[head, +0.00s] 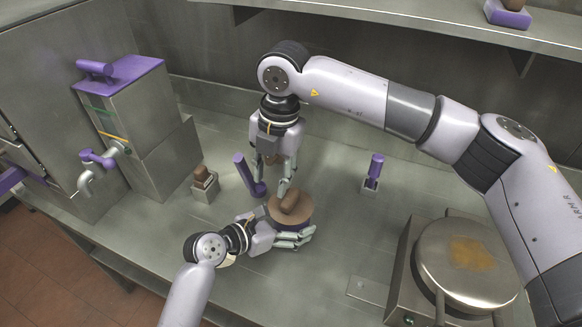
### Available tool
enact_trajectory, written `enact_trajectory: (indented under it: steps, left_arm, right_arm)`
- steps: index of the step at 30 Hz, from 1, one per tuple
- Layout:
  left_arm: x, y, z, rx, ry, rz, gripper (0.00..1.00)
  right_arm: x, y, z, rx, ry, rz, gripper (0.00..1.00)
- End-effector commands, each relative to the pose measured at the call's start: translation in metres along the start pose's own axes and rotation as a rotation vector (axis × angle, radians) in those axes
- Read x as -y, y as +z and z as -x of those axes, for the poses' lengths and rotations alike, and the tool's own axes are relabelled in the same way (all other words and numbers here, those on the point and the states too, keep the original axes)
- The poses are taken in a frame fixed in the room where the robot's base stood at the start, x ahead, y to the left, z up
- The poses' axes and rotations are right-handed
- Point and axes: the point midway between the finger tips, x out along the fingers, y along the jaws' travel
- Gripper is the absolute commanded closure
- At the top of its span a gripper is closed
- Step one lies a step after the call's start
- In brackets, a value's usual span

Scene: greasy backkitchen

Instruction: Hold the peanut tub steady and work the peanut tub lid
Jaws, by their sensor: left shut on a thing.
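The peanut tub (296,226) is a low, round, brown tub standing on the steel counter. Its lid (306,207) is on top, a tan-brown disc with a raised, darker brown, oblong handle. My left gripper (293,239) is shut around the near side of the tub, low at its wall. My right gripper (284,188) hangs from above, fingers pointing down, with its tips just above and behind the lid handle. I cannot tell whether the tips touch the handle or how far apart they are. The tub's lower wall is largely hidden by my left fingers.
A purple lever (245,174) stands just left of the tub. A brown-topped metal block (204,184) is further left. A purple-handled piece (374,172) stands right of the tub. A round griddle (468,262) is at front right, a metal dispenser (130,110) at back left.

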Motion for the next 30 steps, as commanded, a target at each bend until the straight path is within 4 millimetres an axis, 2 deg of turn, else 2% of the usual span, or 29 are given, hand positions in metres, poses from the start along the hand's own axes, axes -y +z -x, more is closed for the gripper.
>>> enact_trajectory:
  steps: [4, 11, 17, 27, 30]
  left_arm:
    - [0.002, -0.004, -0.001, -0.007, -0.006, 0.004, 0.72]
    - [0.002, -0.004, -0.001, -0.007, -0.006, 0.005, 0.72]
    - [0.003, -0.004, -0.001, -0.008, -0.007, 0.005, 0.72]
    - [0.003, -0.004, -0.001, -0.008, -0.008, 0.006, 0.72]
    - [0.003, -0.004, -0.001, -0.008, -0.008, 0.006, 0.72]
  right_arm:
    - [0.023, 0.018, 0.011, 0.051, -0.088, -0.058, 0.63]
    - [0.031, 0.022, 0.008, 0.060, -0.114, -0.075, 0.63]
    - [0.033, 0.023, -0.011, 0.059, -0.114, -0.073, 0.63]
    - [0.038, 0.025, -0.060, 0.058, -0.113, -0.072, 0.63]
    - [0.037, 0.025, -0.058, 0.060, -0.110, -0.071, 0.69]
